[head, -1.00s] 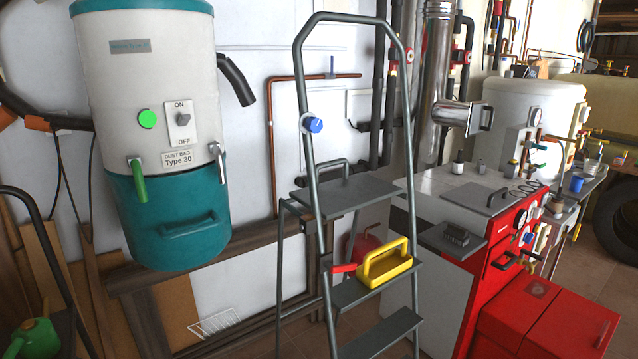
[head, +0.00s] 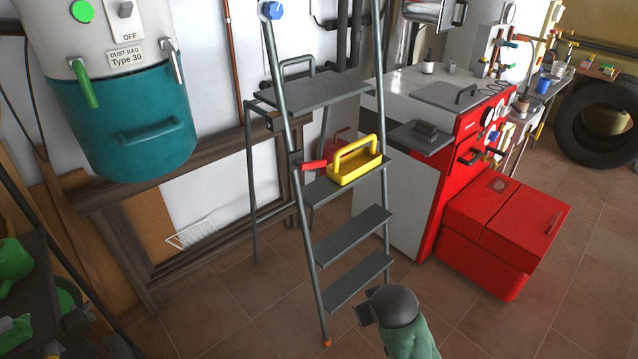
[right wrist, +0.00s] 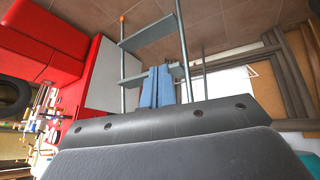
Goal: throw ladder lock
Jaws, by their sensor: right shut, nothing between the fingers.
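The grey stepladder (head: 344,246) stands open in the middle of the head view. A red lever (head: 314,165), which looks like its lock, sticks out sideways from the front left rail beside the yellow tool caddy (head: 356,162). My right gripper (head: 364,306) is low, in front of the ladder's bottom steps, apart from the lever and well below it. It is shut and empty. In the right wrist view its fingers (right wrist: 157,80) are together, with the upside-down ladder (right wrist: 150,37) behind them. The lever cannot be made out there. My left gripper is out of view.
A blue knob (head: 272,10) sits on the upper left rail. The red boiler (head: 509,222) stands right of the ladder. A teal dust collector (head: 128,122) hangs at left, with a dark shelf (head: 42,268) below left. The tiled floor before the ladder is clear.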

